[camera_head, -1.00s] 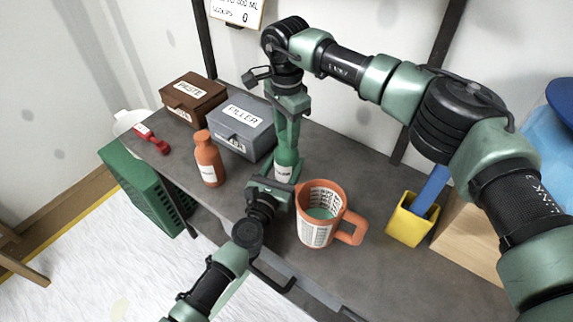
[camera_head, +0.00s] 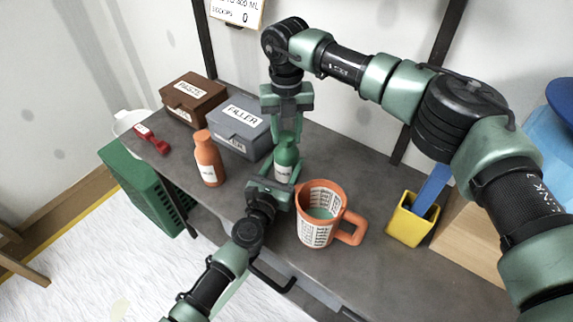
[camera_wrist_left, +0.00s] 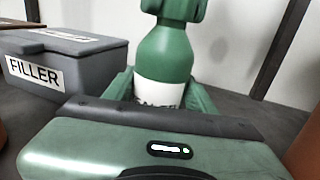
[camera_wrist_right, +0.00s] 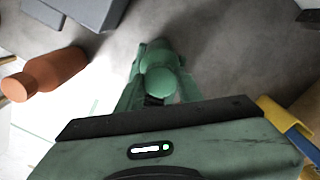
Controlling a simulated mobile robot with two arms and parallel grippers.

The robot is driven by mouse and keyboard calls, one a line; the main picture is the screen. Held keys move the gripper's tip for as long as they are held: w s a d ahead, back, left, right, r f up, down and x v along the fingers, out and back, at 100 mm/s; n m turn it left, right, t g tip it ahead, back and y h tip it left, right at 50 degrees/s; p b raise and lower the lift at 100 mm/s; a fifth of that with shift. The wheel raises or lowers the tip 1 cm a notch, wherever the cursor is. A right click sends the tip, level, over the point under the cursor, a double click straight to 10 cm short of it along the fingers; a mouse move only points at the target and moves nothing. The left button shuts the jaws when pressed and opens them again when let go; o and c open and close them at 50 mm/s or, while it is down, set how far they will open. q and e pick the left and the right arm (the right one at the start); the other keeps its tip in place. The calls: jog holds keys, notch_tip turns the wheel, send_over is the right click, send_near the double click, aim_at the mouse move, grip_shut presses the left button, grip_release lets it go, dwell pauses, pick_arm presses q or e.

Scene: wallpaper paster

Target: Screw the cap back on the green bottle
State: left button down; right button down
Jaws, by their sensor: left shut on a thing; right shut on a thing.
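The green bottle (camera_head: 285,160) with a white label stands upright on the grey table. My left gripper (camera_head: 282,177) is shut around its lower body; in the left wrist view the bottle (camera_wrist_left: 163,55) rises between the fingers. My right gripper (camera_head: 287,130) points straight down over the bottle and is shut at its top, on the green cap. In the right wrist view a round green top (camera_wrist_right: 158,83) shows between the fingers. The cap is mostly hidden by the fingers, and its seating on the neck cannot be made out.
An orange measuring jug (camera_head: 318,235) stands close right of my left gripper. An orange bottle (camera_head: 208,160) and a grey FILLER box (camera_head: 237,132) stand to the left. A yellow holder (camera_head: 408,222) stands further right.

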aim_at(282, 170)
jog(key=shift+m, duration=0.7)
jog(key=c, duration=0.9)
grip_release()
jog(key=shift+o, duration=0.2)
jog(key=shift+r, duration=0.1)
pick_arm(q)
jog(key=shift+c, duration=2.1)
grip_release()
pick_arm(e)
notch_tip(282, 170, up, 12)
pick_arm(q)
jog(key=v, duration=0.8)
jog(key=shift+w, duration=0.1)
jog(key=shift+f, duration=0.1)
